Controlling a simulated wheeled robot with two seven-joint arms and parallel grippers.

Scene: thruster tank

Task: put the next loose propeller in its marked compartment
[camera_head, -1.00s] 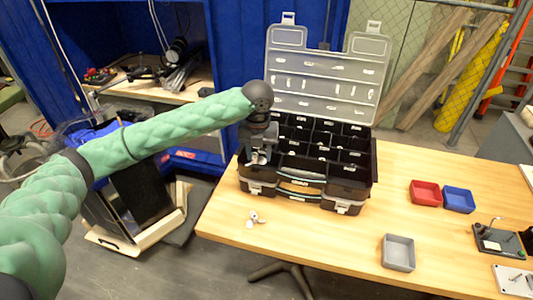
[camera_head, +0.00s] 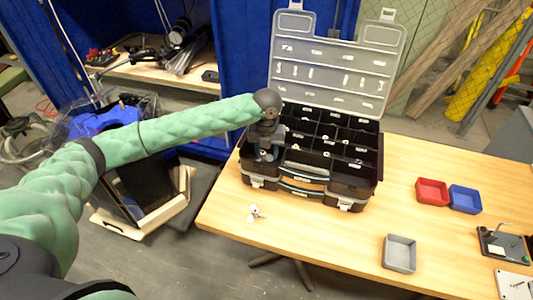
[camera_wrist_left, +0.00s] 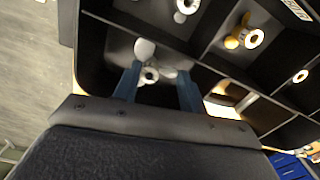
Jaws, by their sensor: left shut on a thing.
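The black organizer case (camera_head: 345,187) stands open on the table, its clear lid raised at the back. My left gripper (camera_head: 266,154) reaches down into the case's front-left compartment. In the left wrist view its blue fingers (camera_wrist_left: 156,84) are shut on a white propeller (camera_wrist_left: 149,74), which sits low inside the dark compartment walls. I cannot tell whether it touches the floor. Another loose white propeller (camera_head: 256,213) lies on the table in front of the case. My right gripper is not in view.
Other compartments hold a white propeller (camera_wrist_left: 187,6) and an orange one (camera_wrist_left: 234,42). A red bin (camera_head: 432,191), a blue bin (camera_head: 464,198) and a grey bin (camera_head: 400,253) stand to the right. The table between the case and the bins is clear.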

